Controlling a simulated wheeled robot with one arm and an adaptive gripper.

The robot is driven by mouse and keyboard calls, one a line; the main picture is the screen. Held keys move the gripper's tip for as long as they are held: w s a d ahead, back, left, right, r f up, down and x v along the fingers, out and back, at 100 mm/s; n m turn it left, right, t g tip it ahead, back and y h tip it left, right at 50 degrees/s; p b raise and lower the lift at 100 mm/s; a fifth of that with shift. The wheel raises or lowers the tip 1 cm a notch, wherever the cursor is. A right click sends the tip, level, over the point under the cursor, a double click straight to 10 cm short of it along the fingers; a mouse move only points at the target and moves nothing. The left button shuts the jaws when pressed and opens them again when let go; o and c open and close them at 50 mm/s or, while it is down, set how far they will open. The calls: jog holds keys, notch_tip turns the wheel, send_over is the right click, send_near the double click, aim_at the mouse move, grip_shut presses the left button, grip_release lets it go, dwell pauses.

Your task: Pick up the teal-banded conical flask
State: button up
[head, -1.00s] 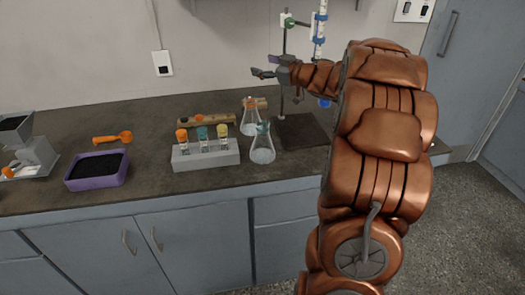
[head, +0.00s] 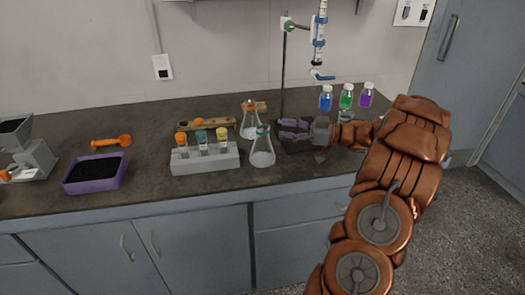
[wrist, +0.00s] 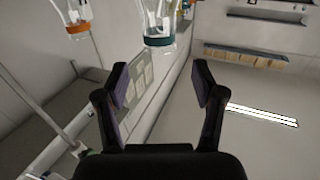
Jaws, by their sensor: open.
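The teal-banded conical flask (head: 262,152) stands upright on the dark bench, just right of the test tube rack. It is clear glass with a teal band at its neck. In the wrist view the flask (wrist: 158,22) shows at the top centre, partly cut off, beyond the fingertips and roughly in line with the gap between them. My gripper (head: 284,131) is just to the right of the flask in the head view, low over the stand's base. In the wrist view my gripper (wrist: 160,78) is open, with nothing between its fingers.
An orange-banded flask (head: 249,127) stands close behind the teal-banded one. The rack (head: 205,158) with capped tubes is at its left. The burette stand's rod (head: 284,75) rises behind my gripper. Several capped bottles (head: 346,97) stand at the back right. A purple tray (head: 95,184) is far left.

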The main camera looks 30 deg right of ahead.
aim_at(263, 133)
jog(key=shift+w+a+f+p, duration=0.25)
jog(key=shift+w+a+f, duration=0.15)
jog(key=shift+w+a, duration=0.5)
jog(key=shift+w+a+f+p, duration=0.3)
jog(key=shift+w+a+f, duration=0.1)
jog(key=shift+w+a, duration=0.5)
jog(key=shift+w+a+f+p, duration=0.25)
jog(key=shift+w+a+f, duration=0.15)
jog(key=shift+w+a, duration=0.5)
jog(key=shift+c, duration=0.5)
grip_shut()
